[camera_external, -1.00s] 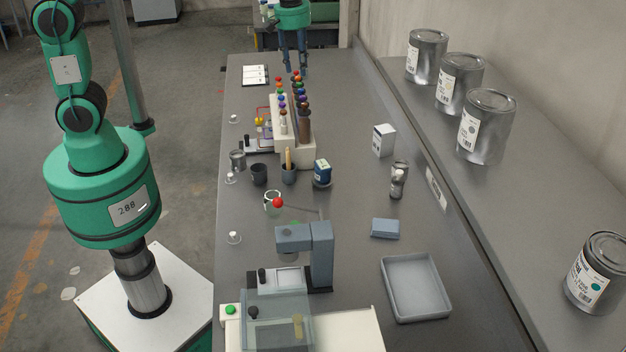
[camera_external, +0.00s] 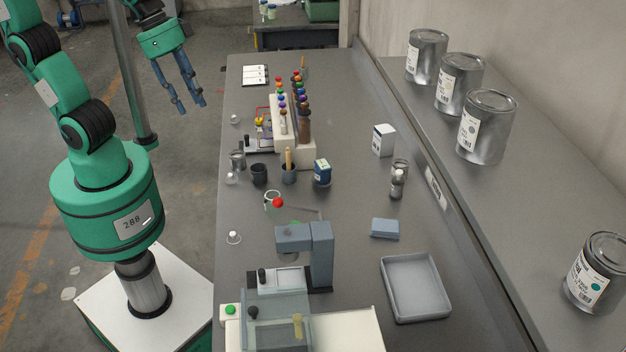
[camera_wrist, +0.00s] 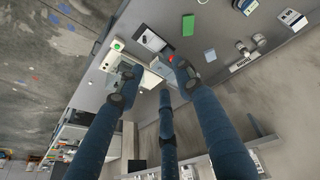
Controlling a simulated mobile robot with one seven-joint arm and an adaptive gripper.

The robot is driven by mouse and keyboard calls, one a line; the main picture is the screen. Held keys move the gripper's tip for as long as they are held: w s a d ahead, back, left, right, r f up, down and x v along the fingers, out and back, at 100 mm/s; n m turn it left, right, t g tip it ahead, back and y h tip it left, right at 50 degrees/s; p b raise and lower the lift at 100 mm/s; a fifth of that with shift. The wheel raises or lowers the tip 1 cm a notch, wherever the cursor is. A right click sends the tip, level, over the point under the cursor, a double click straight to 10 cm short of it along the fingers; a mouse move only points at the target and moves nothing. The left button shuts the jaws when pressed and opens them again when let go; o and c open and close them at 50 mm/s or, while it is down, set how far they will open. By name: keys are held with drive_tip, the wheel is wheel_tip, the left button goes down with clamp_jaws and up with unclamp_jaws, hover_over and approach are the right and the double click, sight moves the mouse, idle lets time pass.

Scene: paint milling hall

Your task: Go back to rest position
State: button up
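My gripper (camera_external: 188,104) hangs in the air left of the bench in the external view, over the floor. Its blue fingers are spread apart, with nothing between them. In the wrist view the fingers of my gripper (camera_wrist: 160,90) are also spread and hold nothing. Part of the bench shows beyond them there.
The grey bench (camera_external: 350,110) carries a rack of coloured-top bottles (camera_external: 290,130), small cups, a grey tray (camera_external: 415,288) and a grey bench device (camera_external: 318,250). Several metal paint cans (camera_external: 486,126) stand on the right ledge. The floor left of the bench is open.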

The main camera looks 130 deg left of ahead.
drive_tip(key=s+d+f+m+t+h+b, duration=0.1)
drive_tip(key=s+d+f+m+b, duration=0.1)
drive_tip(key=s+d+f+m, duration=0.2)
drive_tip(key=s+d+m, duration=0.3)
drive_tip(key=s+d, duration=0.2)
drive_tip(key=d, duration=0.2)
drive_tip(key=shift+d+f+m+t, duration=0.25)
drive_tip(key=shift+d+m+t, duration=0.05)
drive_tip(key=shift+d+m, duration=0.1)
drive_tip(key=shift+c, duration=0.2)
idle(0.9)
